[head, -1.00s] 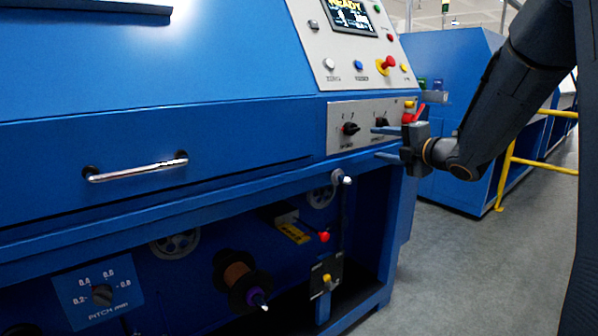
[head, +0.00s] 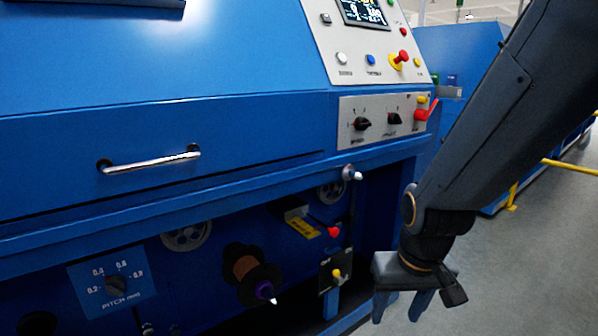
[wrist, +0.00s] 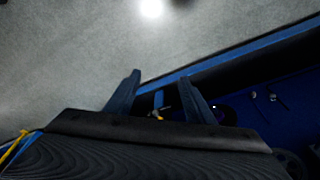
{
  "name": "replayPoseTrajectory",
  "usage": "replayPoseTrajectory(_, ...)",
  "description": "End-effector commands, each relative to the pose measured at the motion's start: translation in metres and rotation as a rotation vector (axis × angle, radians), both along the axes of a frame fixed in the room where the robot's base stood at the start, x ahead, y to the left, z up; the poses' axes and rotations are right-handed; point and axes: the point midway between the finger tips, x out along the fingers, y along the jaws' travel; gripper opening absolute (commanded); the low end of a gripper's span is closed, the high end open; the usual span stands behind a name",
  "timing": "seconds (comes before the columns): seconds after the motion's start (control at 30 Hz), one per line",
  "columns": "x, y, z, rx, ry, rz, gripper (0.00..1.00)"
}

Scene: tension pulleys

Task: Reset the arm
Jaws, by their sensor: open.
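My gripper (head: 401,306) is at the lower right of the head view, pointing down, with its two blue fingers apart and nothing between them. It hangs in front of the right end of the blue machine (head: 200,130), to the right of the yellow-knobbed switch (head: 337,272). In the wrist view my gripper (wrist: 162,92) also shows open, with the grey floor (wrist: 70,50) and the machine's blue lower edge beyond the fingers.
The machine carries a control panel with a red button (head: 400,57), black rotary knobs (head: 362,124), a drawer handle (head: 150,160), a spool (head: 247,272) and pulleys (head: 187,235). A yellow rail (head: 570,164) stands at the right. Grey floor (head: 510,270) is clear there.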

Motion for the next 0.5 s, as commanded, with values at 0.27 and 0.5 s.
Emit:
replayPoseTrajectory(0.27, -0.031, 0.048, 0.029, 0.009, 0.064, 0.127, 0.49)
replayPoseTrajectory(0.5, -0.063, 0.078, 0.049, 0.014, 0.123, 0.218, 0.49)
